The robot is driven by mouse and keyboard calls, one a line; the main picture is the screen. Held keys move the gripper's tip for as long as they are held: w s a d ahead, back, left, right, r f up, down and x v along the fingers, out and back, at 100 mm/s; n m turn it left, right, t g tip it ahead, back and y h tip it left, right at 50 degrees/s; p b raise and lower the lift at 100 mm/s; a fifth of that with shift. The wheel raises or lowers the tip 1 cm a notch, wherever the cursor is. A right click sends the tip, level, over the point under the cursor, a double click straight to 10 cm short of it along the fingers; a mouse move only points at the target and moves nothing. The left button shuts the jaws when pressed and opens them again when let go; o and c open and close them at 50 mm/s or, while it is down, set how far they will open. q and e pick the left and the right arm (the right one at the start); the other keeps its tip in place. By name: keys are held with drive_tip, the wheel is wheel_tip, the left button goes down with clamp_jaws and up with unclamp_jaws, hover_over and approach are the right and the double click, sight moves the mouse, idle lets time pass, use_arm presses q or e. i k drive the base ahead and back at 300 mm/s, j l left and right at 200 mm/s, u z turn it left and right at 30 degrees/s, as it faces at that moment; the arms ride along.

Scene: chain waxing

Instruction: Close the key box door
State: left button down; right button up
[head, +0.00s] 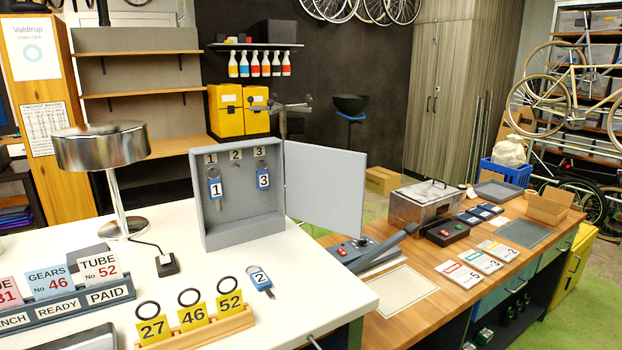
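The grey key box (243,228) stands upright on the white counter (215,275). Its door (325,190) is open, swung out to the right from the box's right side. Inside, labels 1, 2 and 3 run along the top. A key with blue tag 1 (215,188) hangs under label 1, and a key with blue tag 3 (263,181) hangs under label 3. No key hangs under label 2. A key with blue tag 2 (260,279) lies on the counter in front of the box. Neither of my grippers is in view.
A chrome lamp (101,148) stands left of the box. A wooden rack (196,331) with yellow tags 27, 46 and 52 is in front. A ticket holder (68,308) sits at left. Right of the door, a wooden bench (440,308) holds a lever device (376,248), a metal tank (424,202) and cards.

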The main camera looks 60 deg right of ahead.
sight(325, 185)
drive_tip(key=k+l+u, duration=0.1)
drive_tip(key=l, duration=0.35)
drive_tip(key=k+l+u, duration=0.1)
drive_tip(key=l, duration=0.35)
drive_tip(key=k+l, duration=0.25)
drive_tip(key=l, duration=0.15)
drive_tip(key=k+l+u, duration=0.15)
drive_tip(key=l, duration=0.3)
drive_tip(key=k+l+u, duration=0.1)
drive_tip(key=l, duration=0.3)
drive_tip(key=k+l+u, duration=0.1)
drive_tip(key=k+l, duration=0.4)
drive_tip(key=l, duration=0.2)
drive_tip(key=k+l, duration=0.2)
drive_tip(key=l, duration=0.2)
drive_tip(key=k+l, duration=0.2)
drive_tip(key=l, duration=0.25)
drive_tip(key=k+l, duration=0.2)
drive_tip(key=l, duration=0.2)
drive_tip(key=k+l+z, duration=0.15)
drive_tip(key=z, duration=0.35)
drive_tip(key=l+z, duration=0.3)
drive_tip(key=z, duration=0.15)
drive_tip(key=k, duration=0.05)
